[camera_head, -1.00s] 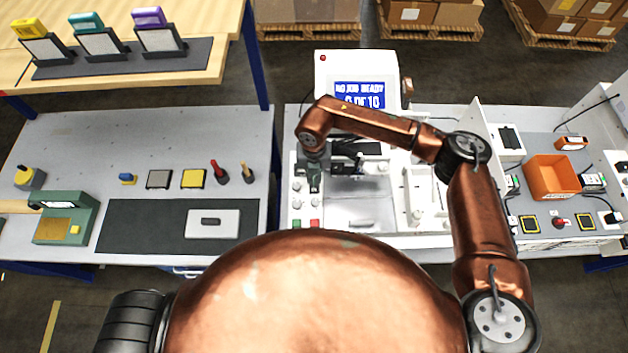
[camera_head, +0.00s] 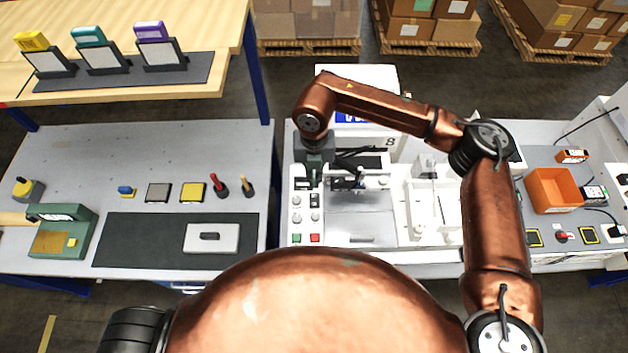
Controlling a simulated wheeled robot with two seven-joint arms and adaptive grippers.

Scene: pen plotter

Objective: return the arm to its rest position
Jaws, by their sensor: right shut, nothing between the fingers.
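My right arm (camera_head: 494,230) rises from the lower right and bends left at the elbow. Its forearm reaches over the white plotter (camera_head: 315,265). My right gripper (camera_head: 308,184) points down at the plotter's left side, near the buttons, and is shut with nothing in it. I cannot tell whether its tips touch the panel. My left gripper is out of view; only a dark part of my body shows at the lower left.
An orange bin (camera_head: 553,190) stands on the right bench. The left bench (camera_head: 90,140) holds a dark mat (camera_head: 140,240), a green device (camera_head: 75,230), pads and small tools. A wooden shelf (camera_head: 200,20) with three framed cards stands behind. Boxes on pallets are at the back.

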